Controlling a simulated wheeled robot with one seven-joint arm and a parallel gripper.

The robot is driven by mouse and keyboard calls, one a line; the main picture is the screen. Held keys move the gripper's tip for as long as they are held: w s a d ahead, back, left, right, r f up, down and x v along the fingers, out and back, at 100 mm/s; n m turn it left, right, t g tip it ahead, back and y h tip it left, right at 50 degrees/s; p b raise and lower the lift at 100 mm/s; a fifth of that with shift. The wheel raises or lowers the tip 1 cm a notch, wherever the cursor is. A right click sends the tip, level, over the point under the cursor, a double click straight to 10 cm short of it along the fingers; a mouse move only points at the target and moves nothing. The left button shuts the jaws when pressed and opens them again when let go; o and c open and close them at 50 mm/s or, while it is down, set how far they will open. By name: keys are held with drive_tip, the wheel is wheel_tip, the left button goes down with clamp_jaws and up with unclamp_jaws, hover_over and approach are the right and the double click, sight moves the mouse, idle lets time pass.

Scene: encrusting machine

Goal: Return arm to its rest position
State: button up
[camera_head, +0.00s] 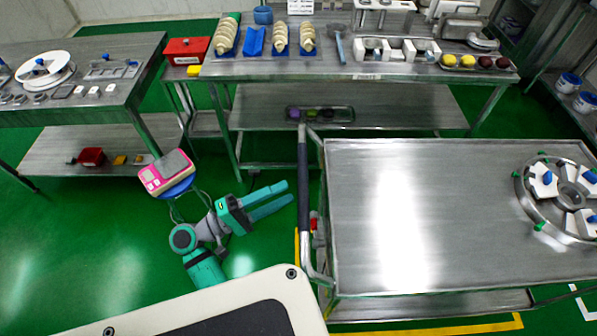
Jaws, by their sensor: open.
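My gripper (276,201) is in the lower left middle of the head view, above the green floor. Its two teal fingers point right, toward the push handle of the steel cart, with a gap between them. It is open and nothing shows between the fingers. My arm's teal and grey links run from it down to the left, near the white edge of my own body at the bottom. The lower part of the arm is hidden by that body.
A steel cart (360,250) with a dark upright handle (303,190) stands just right of my gripper. A pink scale (165,172) is close behind on the left. A long steel table (300,68) with trays stands at the back. Green floor (90,240) is clear on the left.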

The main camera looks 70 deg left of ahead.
drive_tip(key=w+d+f+n+g+y, duration=0.1)
drive_tip(key=w+d+f+g, duration=0.15)
drive_tip(key=f, duration=0.55)
drive_tip(key=w+d+f+n+g+y, duration=0.1)
drive_tip(key=d+f+n+g, duration=0.2)
drive_tip(key=f, duration=0.6)
drive_tip(key=s+d+f+m+g+y, duration=0.1)
drive_tip(key=s+d+f+m+g, duration=0.1)
drive_tip(key=d+f+m+g, duration=0.55)
drive_tip(key=d+r+m+t+h, duration=0.1)
drive_tip(key=d+r+m+t, duration=0.1)
drive_tip(key=d+r+m, duration=0.3)
drive_tip(key=w+d+r+m+t+h, duration=0.1)
drive_tip(key=d+r+m, duration=0.4)
drive_tip(key=d, duration=0.9)
drive_tip(key=d+r+m+t+h, duration=0.2)
drive_tip(key=d+r+m+t, duration=0.3)
drive_tip(key=d, duration=0.4)
drive_tip(key=shift+w+d+r+m, duration=0.35)
drive_tip(key=shift+r+m, duration=0.2)
drive_tip(key=shift+r, duration=0.3)
drive_tip(key=shift+c, duration=1.2)
